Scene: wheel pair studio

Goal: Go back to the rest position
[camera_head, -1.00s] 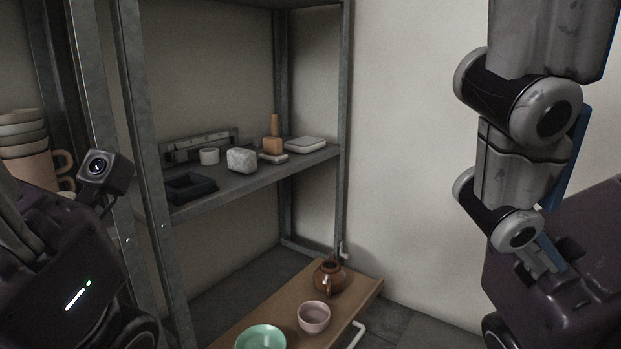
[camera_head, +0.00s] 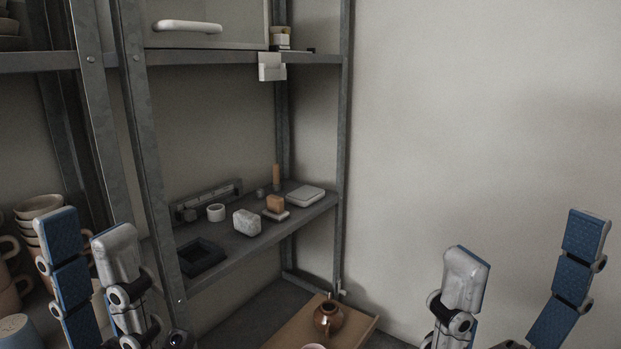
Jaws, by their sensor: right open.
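My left gripper (camera_head: 88,220) points up at the lower left, in front of the left shelf bay. Its fingers, with blue pads and grey backs, stand apart with nothing seen between them. My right gripper (camera_head: 517,230) points up at the lower right before the bare wall. Its fingers are spread wide and empty. The lower parts of both grippers are cut off by the bottom edge of the view.
A metal shelf holds a dark tray (camera_head: 203,257), a white ring (camera_head: 216,212), a speckled block (camera_head: 246,222) and a white box (camera_head: 305,195). Stacked cups (camera_head: 38,207) stand behind my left gripper. A brown teapot (camera_head: 327,316) sits on a low board (camera_head: 289,326).

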